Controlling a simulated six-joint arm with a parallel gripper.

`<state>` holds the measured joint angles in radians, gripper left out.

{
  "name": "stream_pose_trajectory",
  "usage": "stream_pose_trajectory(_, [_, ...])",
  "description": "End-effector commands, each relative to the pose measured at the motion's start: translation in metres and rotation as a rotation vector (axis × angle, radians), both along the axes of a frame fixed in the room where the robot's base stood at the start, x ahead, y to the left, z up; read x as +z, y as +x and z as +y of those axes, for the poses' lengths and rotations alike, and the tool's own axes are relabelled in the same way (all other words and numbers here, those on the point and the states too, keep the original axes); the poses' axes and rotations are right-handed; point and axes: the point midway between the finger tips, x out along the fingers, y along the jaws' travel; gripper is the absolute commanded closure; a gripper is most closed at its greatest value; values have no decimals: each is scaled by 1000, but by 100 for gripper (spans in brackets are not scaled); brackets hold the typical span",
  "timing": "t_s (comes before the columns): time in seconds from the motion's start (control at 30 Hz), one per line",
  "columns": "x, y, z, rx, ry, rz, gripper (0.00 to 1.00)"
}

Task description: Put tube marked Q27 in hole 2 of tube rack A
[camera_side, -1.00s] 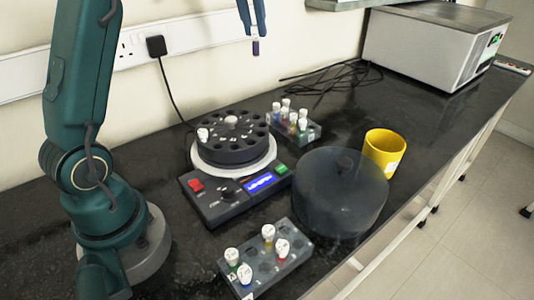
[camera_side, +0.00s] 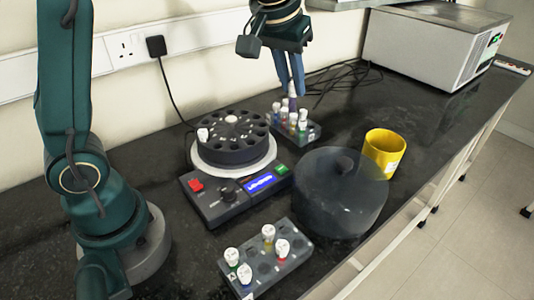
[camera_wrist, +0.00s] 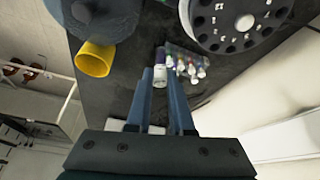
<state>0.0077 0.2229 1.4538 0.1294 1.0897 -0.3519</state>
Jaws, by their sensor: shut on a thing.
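My gripper (camera_side: 291,94) is shut on a tube (camera_side: 292,103) with purple contents, hanging roughly upright just over the rear tube rack (camera_side: 314,133). I cannot tell whether its lower end is inside a hole. In the wrist view the purple tube (camera_wrist: 160,76) shows between my fingertips (camera_wrist: 161,74), with the rear rack's capped tubes just beyond. Its marking is not readable. A second tube rack (camera_side: 291,262) stands at the front, with several white-capped tubes and some empty holes. The rack letters are too small to read surely.
A centrifuge (camera_side: 232,155) with a dark rotor stands left of the rear rack, with one white cap in the rotor. Its dark round lid (camera_side: 338,195) lies to the right, beside a yellow cup (camera_side: 384,150). Black cables lie behind the rear rack.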

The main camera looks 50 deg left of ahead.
Motion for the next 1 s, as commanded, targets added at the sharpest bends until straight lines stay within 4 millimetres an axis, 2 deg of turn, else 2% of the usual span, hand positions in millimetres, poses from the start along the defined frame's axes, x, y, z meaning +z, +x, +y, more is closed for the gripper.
stream_pose_trajectory(0.03, [-7, -9, -17, -51, 0, 3, 100])
stream_pose_trajectory(0.2, [-30, -43, -67, -212, 0, 2, 100])
stream_pose_trajectory(0.37, [-51, -87, -107, -384, -1, 1, 100])
stream_pose_trajectory(0.5, [-67, -132, -133, -545, -2, 0, 100])
stream_pose_trajectory(0.6, [-75, -159, -143, -639, -3, -2, 100])
stream_pose_trajectory(0.7, [-78, -177, -149, -707, -4, -3, 100])
stream_pose_trajectory(1.0, [-77, -191, -161, -785, -2, 2, 100])
